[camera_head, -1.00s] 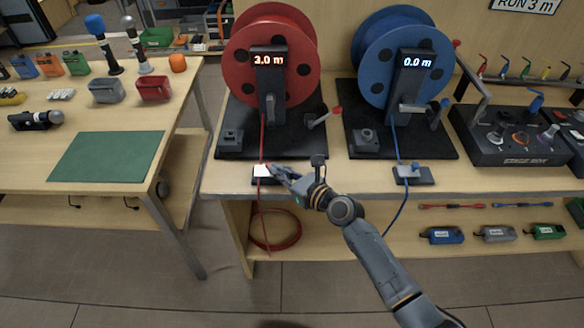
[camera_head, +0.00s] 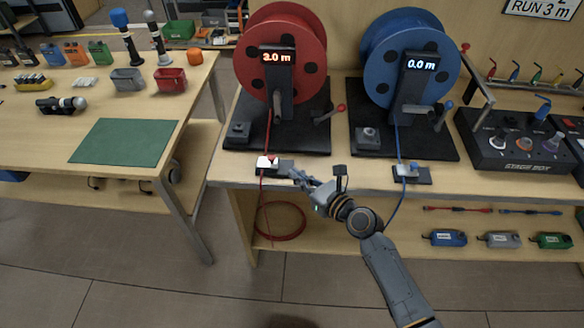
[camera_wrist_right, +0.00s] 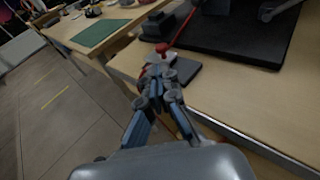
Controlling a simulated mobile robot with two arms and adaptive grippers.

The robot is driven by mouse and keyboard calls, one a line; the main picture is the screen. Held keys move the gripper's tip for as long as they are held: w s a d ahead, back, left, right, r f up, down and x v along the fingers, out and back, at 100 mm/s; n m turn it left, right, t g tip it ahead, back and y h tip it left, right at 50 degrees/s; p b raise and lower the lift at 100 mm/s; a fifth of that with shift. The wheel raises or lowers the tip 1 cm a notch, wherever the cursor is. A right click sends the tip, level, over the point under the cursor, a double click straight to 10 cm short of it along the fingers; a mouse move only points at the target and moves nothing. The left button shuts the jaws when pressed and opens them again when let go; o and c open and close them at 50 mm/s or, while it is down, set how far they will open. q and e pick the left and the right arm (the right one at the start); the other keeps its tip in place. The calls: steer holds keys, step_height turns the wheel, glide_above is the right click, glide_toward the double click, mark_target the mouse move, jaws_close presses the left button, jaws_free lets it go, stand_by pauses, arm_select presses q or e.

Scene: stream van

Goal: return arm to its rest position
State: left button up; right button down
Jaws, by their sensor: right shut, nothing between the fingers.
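My right gripper (camera_head: 298,177) is at the front edge of the reel bench, just right of the small clamp block (camera_head: 268,163) below the red reel. It is shut and empty, apart from the block in the head view. In the right wrist view its fingers (camera_wrist_right: 158,84) are together, with the block's red knob (camera_wrist_right: 162,48) beyond them. My right arm reaches in from the lower right. The left gripper is not in view.
The red reel (camera_head: 284,50) reads 3.0 m, its red cable (camera_head: 281,220) coiled on the shelf below. The blue reel (camera_head: 408,45) reads 0.0 m. A stage box (camera_head: 510,140) stands right. A green mat (camera_head: 124,142) lies on the left table. Open floor separates the tables.

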steer(key=v, duration=0.6)
steer(key=s+d+f+n+g+h, duration=0.15)
steer(key=s+d+f+n, duration=0.25)
steer(key=f, duration=0.6)
steer(key=s+d+f+n+g+h, duration=0.1)
steer(key=s+d+f+n+h, duration=0.25)
steer(key=f, duration=0.75)
steer(key=s+d+f+n+g+h, duration=0.2)
steer(key=s+d+f+n, duration=0.25)
steer(key=f, duration=0.55)
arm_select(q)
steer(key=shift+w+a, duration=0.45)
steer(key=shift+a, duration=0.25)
arm_select(e)
steer(key=s+d+f+n+g+h, duration=0.1)
steer(key=s+f+n, duration=0.4)
steer(key=s, duration=0.5)
steer(key=s+d+f+n+g+h, duration=0.1)
steer(key=s+d+f+n, duration=0.4)
steer(key=s, duration=0.6)
steer(key=s+d+f+n+g+h, duration=0.2)
steer(key=s+f+n, duration=0.4)
steer(key=s, duration=0.5)
steer(key=shift+d+f+n+g, duration=0.2)
steer(key=shift+d+n+g, duration=0.35)
steer(key=shift+n+g, duration=0.3)
